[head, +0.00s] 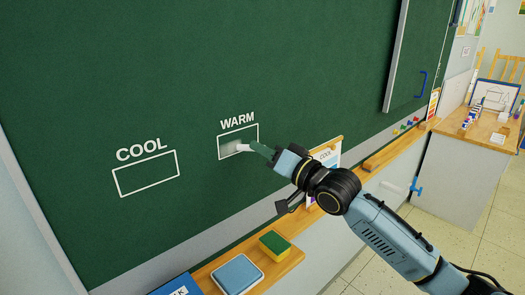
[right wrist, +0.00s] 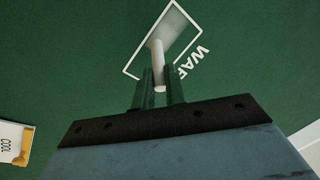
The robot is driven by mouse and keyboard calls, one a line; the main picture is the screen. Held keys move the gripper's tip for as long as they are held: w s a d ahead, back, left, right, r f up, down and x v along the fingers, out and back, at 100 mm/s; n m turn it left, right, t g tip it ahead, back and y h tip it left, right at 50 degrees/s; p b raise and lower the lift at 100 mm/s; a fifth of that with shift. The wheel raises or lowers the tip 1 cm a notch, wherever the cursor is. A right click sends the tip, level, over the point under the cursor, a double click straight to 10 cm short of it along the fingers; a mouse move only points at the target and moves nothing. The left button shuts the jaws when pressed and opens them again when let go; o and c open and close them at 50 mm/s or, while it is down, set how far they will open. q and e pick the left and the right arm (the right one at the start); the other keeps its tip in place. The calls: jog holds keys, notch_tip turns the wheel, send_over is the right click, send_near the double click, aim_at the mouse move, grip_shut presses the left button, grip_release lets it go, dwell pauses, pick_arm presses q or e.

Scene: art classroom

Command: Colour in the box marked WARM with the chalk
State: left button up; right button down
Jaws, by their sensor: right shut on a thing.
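The WARM box (head: 222,146) is a white outline on the green chalkboard (head: 190,60). Pale chalk shading covers part of its inside. My right gripper (head: 257,149) is shut on a white stick of chalk (head: 242,148), whose tip is at the lower middle of the box. In the right wrist view the chalk (right wrist: 158,65) sticks out from between the fingers (right wrist: 159,88) toward the WARM box (right wrist: 128,70), where a whitish patch shows near its far end. Whether the tip touches the board is hard to tell. My left gripper is not in view.
An empty COOL box (head: 147,174) is drawn to the left. The ledge below the board holds a blue-topped pad (head: 237,274), a green and yellow sponge (head: 274,244) and a wooden eraser (head: 373,162). A card (head: 328,157) stands behind my right gripper. A table (head: 487,128) stands at the right.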

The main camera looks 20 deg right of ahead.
jog(key=shift+w+d, duration=0.25)
jog(key=shift+d, duration=0.45)
jog(key=shift+w+d+r, duration=0.1)
jog(key=shift+w+d, duration=0.2)
jog(key=shift+d, duration=0.5)
jog(key=shift+w+d+b, duration=0.3)
jog(key=shift+d+b, duration=0.25)
jog(key=shift+d, duration=0.35)
